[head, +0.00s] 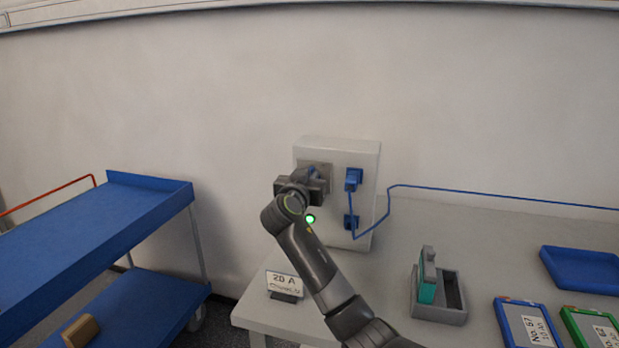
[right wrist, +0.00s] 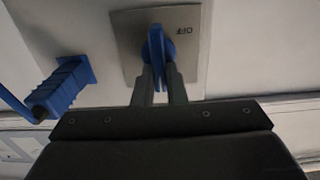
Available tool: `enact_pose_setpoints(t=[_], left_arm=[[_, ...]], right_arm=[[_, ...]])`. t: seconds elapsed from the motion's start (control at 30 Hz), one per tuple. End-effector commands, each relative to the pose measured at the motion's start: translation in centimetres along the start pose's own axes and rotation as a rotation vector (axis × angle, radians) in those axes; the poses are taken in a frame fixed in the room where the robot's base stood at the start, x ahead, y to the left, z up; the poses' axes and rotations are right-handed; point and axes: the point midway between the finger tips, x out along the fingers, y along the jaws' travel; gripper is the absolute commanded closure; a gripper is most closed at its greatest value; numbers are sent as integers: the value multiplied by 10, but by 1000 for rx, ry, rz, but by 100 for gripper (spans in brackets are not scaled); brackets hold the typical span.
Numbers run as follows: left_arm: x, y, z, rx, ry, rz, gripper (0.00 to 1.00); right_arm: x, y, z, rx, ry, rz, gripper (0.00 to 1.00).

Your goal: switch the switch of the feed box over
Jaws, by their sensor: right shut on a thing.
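The feed box (head: 338,153) is a pale grey box standing at the wall at the back of the table. Its switch is a blue lever (right wrist: 157,45) on a grey plate (right wrist: 128,32); an OFF mark, upside down in the right wrist view, is on the plate beside the lever. My right gripper (head: 312,181) is in front of the box, its fingers shut on the lever, one on each side. In the head view the gripper hides most of the lever, with a little blue showing. A green lamp (head: 310,219) is lit low on the box. My left gripper is not in view.
A blue plug (head: 353,179) sits beside the switch, with a blue cable (head: 450,190) running right from the box. A 20 A sign (head: 285,282), a grey holder (head: 440,313) and a blue tray (head: 583,268) are on the table. A blue cart (head: 90,225) stands left.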

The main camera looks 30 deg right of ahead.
Motion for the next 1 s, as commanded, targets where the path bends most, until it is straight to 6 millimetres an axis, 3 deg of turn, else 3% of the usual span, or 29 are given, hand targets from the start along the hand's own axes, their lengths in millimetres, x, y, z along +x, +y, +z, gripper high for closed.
enact_pose_setpoints(t=[0.37, 1.0], left_arm=[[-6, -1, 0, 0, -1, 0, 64], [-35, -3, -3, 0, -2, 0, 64]], right_arm=[[0, -2, -1, -100, 0, 1, 100], [0, -11, 1, -672, 0, 0, 100]])
